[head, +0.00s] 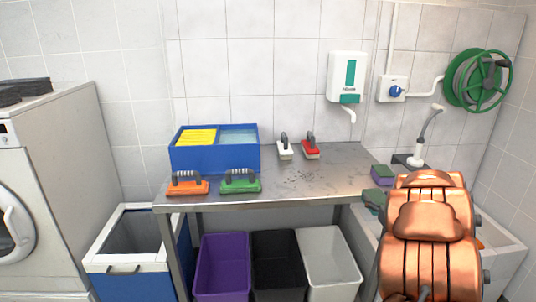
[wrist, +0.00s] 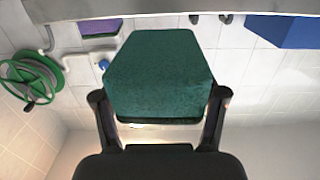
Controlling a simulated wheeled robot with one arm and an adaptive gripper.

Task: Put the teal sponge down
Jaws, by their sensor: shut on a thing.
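The teal sponge (wrist: 158,75) is a thick, dark teal block that fills the middle of the wrist view. My gripper (wrist: 160,95) is shut on it, with one finger at each side. The sponge is held up, with tiled wall behind it and the steel table (wrist: 150,8) at the top of this upside-down view. The same table (head: 325,180) stands in the middle of the head view.
A green and purple block (head: 381,175) is at the table's right end. Orange (head: 187,187), green (head: 240,185), white (head: 285,152) and red (head: 311,152) brushes stand on the table, beside a blue divided box (head: 215,158). Bins (head: 222,270) stand underneath.

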